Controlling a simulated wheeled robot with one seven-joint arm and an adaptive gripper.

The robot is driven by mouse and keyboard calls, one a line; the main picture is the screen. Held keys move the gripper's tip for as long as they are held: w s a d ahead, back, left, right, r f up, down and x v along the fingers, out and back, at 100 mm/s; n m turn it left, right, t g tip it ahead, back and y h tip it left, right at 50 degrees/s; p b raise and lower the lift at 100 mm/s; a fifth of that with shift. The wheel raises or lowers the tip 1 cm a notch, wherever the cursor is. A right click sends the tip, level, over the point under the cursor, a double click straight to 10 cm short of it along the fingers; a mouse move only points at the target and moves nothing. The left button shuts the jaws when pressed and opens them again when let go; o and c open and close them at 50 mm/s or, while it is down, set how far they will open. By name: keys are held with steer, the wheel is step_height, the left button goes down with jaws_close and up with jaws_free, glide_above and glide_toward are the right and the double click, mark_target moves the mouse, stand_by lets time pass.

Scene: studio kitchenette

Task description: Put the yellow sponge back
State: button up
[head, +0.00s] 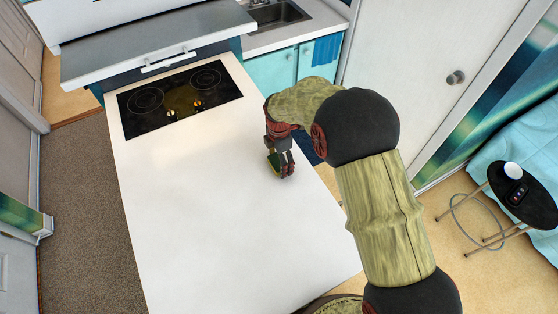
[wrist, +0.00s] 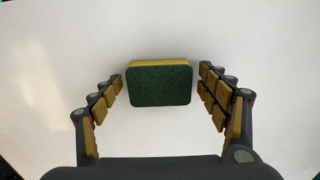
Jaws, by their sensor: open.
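The yellow sponge (wrist: 159,84) has a dark green scouring face and a yellow edge at the top. It is on the white counter, between the open fingers of my gripper (wrist: 160,80) in the wrist view, with a gap on each side. In the head view my gripper (head: 283,174) is low over the right part of the white counter (head: 210,210). A small bit of green and yellow (head: 274,161) shows beside the fingers there; the rest of the sponge is hidden.
A black cooktop (head: 180,98) with two knobs is set in the counter's far end, under a grey hood (head: 155,45). A sink (head: 277,14) is at the back. A small black side table (head: 522,193) with a white cup stands at right. Most of the counter is clear.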

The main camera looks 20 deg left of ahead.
step_height(320, 180, up, 12)
steer(key=shift+p, duration=0.4)
steer(key=s+d+r+m+t+y, duration=0.1)
steer(key=d+r+m, duration=0.5)
steer(key=d+r, duration=0.5)
steer(key=s+d+r+m+t, duration=0.1)
steer(key=d+r+m+t, duration=0.1)
steer(key=d+r+m, duration=0.85)
steer(key=s+d+r+m+t, duration=0.1)
steer(key=s+d+m+t, duration=0.1)
steer(key=s+d+m, duration=0.9)
steer(key=s+d, duration=0.8)
steer(key=d, duration=0.2)
steer(key=shift+r+m+t+h, duration=0.15)
steer(key=shift+m+t+h, duration=0.2)
steer(key=shift+t+h, duration=0.05)
